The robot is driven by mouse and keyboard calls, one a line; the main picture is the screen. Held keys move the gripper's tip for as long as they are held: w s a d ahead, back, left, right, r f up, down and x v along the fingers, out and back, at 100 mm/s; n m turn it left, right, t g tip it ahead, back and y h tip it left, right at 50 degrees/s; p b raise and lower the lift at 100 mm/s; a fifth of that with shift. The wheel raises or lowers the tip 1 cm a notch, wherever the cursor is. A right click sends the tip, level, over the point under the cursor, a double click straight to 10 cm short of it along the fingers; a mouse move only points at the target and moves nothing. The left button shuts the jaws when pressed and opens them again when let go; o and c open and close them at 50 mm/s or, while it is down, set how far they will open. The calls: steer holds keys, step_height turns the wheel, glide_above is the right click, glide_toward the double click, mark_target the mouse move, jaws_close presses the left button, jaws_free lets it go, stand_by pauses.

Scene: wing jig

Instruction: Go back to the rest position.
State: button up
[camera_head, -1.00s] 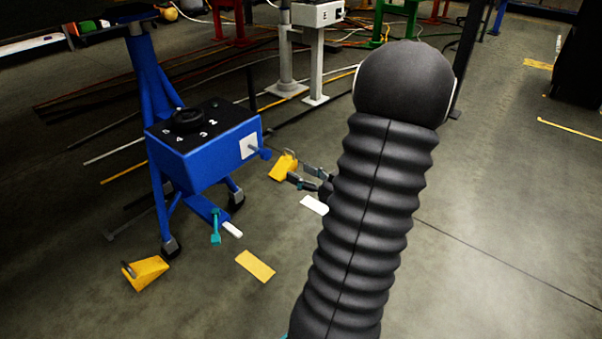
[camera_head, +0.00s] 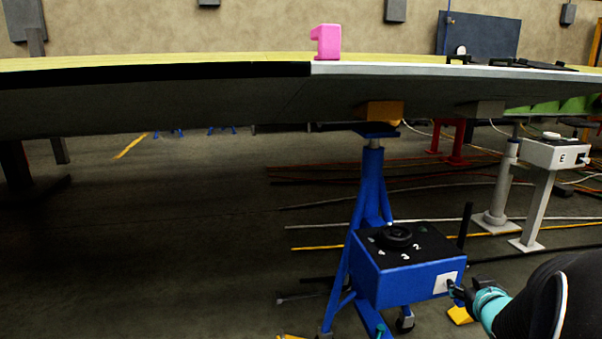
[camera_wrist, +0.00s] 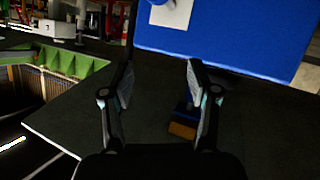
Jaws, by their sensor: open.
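My gripper (camera_wrist: 160,90) is open in the wrist view, with its two fingers spread apart and nothing between them. A blue box (camera_wrist: 235,35) with a white plate (camera_wrist: 172,12) is beyond the fingertips. In the head view my arm enters at the lower right, and the gripper end lies close to the white plate (camera_head: 445,282) on the right side of the blue control box (camera_head: 400,285). I cannot tell there whether it touches. The box has a black top with a round knob (camera_head: 397,236) and numbers, and stands by a blue jack stand (camera_head: 370,190).
A long wing panel (camera_head: 200,100) spans the head view above the stand, with a pink figure 1 (camera_head: 326,42) on it. A grey pedestal with a white box (camera_head: 556,153) stands right. Cables and bars lie on the floor; the left floor looks clear.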

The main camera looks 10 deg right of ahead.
steer(key=s+a+r+m+g+p, duration=0.1)
steer(key=s+a+r+g+p, duration=0.35)
steer(key=a, duration=0.85)
steer(key=s+a+r+n+g+y, duration=0.1)
steer(key=s+a+r+g+y, duration=0.1)
steer(key=s+a, duration=1.1)
steer(key=shift+s+a+r+n+g+y, duration=0.25)
steer(key=shift+a+r+n+g+y, duration=0.15)
steer(key=shift+a+r+y, duration=0.65)
steer(key=shift+a+f, duration=0.1)
steer(key=shift+f, duration=0.05)
steer(key=c, duration=0.3)
steer(key=shift+c, duration=0.3)
